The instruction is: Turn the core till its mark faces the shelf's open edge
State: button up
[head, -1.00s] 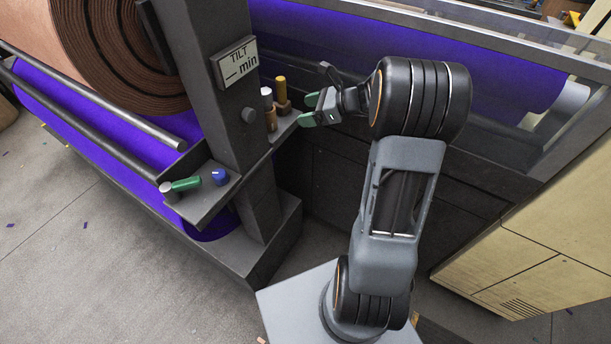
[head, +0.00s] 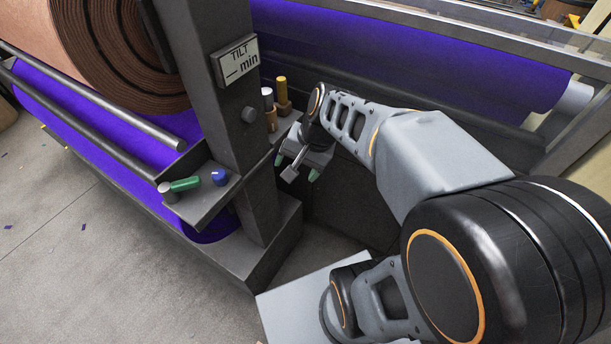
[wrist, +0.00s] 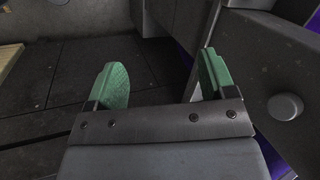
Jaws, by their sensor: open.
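My gripper (head: 296,168) is open and empty, with green pads pointing downward in front of the dark post. It also shows in the wrist view (wrist: 160,82), with no object between the pads. The small shelf (head: 205,205) on the post's left carries a grey cylinder (head: 168,191), a lying green cylinder (head: 186,184) and a blue knob-like piece (head: 219,177). Right of the post, a ledge (head: 284,127) holds a brown cylinder (head: 271,119), a white-topped piece (head: 267,97) and a yellow cylinder (head: 281,86). I cannot tell which is the core, and no mark is visible.
A large brown felt roll (head: 110,50) and purple felt (head: 80,115) lie left. Open grey floor (head: 70,250) is at the lower left.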

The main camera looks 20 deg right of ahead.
jog(key=shift+s+d+f+n+t+h, duration=0.1)
jog(key=shift+s+n+t+h, duration=0.1)
jog(key=shift+s+n+h, duration=0.6)
jog(key=shift+s+d+f+n+t+h, duration=0.1)
jog(key=shift+s+n+t+h, duration=0.15)
jog(key=shift+s+n, duration=1)
jog(key=shift+w+d+n, duration=0.1)
jog(key=shift+w+n, duration=0.15)
